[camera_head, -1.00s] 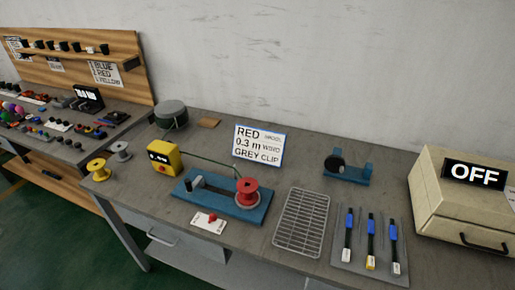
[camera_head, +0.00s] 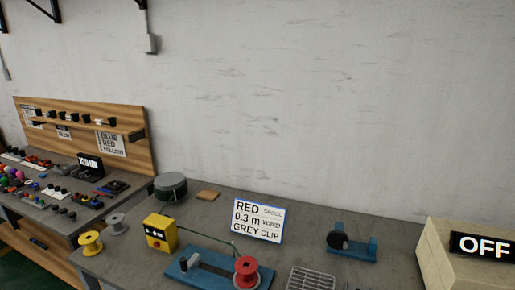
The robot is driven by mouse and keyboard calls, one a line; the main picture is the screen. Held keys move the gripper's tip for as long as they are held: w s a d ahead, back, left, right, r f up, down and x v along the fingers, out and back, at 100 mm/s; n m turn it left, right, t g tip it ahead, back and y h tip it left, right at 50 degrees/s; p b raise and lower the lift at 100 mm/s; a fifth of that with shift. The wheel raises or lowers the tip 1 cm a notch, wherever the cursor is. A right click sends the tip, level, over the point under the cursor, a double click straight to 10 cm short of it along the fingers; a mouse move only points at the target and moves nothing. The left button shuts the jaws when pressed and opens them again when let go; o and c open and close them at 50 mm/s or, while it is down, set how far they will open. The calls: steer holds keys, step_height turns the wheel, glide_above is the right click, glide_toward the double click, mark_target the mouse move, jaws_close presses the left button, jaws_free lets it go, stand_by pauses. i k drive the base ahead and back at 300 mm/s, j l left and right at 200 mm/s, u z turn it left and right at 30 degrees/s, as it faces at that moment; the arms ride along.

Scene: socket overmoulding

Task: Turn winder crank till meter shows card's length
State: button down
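The winder has a blue base (camera_head: 212,277) at the bottom edge of the picture. A red spool (camera_head: 246,265) sits on its right part, and a dark grey upright part stands on its left. I cannot make out the crank for certain. The yellow meter box (camera_head: 160,233) stands left of the winder; its small dark display is too small to read. A greenish cord runs from beside the meter toward the spool. The white card (camera_head: 258,220) stands behind the winder and reads RED, 0.3 m, GREY CLIP, with smaller words unclear. My gripper is not in view.
A yellow spool (camera_head: 90,243) and a grey spool (camera_head: 117,223) stand left of the meter. A green drum (camera_head: 170,186) is behind it. A blue stand (camera_head: 352,242) and a beige box marked OFF (camera_head: 440,262) are to the right. A wire rack (camera_head: 312,280) is partly cut off.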

mark_target(190, 260)
steer(key=u, duration=0.9)
